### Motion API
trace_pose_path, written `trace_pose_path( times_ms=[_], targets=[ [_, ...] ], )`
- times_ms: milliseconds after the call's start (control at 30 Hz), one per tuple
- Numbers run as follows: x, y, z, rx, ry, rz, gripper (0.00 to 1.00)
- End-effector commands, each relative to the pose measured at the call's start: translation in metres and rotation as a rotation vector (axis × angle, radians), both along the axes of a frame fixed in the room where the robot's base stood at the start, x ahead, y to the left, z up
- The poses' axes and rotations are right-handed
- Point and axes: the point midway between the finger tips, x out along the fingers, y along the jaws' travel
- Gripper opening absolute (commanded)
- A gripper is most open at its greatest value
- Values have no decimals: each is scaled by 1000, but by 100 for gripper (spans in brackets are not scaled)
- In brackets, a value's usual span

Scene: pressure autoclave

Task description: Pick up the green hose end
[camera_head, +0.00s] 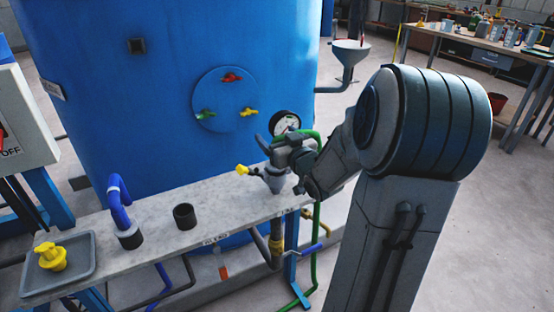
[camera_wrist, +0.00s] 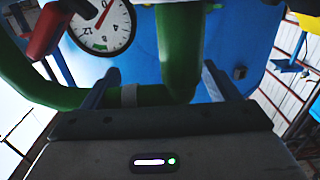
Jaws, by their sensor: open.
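The green hose (camera_head: 311,135) curves beside the pressure gauge (camera_head: 285,123) and hangs down below the bench behind my arm. In the wrist view, a thick upright length of the green hose (camera_wrist: 180,50) stands between my fingers, and another length bends off to the left. My gripper (camera_head: 272,153) is over the grey bench, just below the gauge. Its two fingers stand apart around the hose in the wrist view (camera_wrist: 160,78), not visibly closed on it. My gripper and wrist hide much of the hose end in the head view.
A large blue tank (camera_head: 150,100) stands behind the bench (camera_head: 215,222). A yellow-handled fitting (camera_head: 243,170) is close left of my gripper. A black cup (camera_head: 184,216), a blue hose end (camera_head: 119,200) and a tray (camera_head: 88,268) with a yellow part (camera_head: 51,257) are further left.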

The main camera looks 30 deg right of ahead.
Motion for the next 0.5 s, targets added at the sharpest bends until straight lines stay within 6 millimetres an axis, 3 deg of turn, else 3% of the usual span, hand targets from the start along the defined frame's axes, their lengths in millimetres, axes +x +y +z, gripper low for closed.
trace_pose_path(
  times_ms=[67, 300, 333, 500],
  targets=[
    [0, 0, 0, 0, 0, 0, 79],
    [0, 0, 0, 0, 0, 0, 12],
    [0, 0, 1, 0, -2, 0, 7],
    [0, 0, 1, 0, -2, 0, 7]
  ],
)
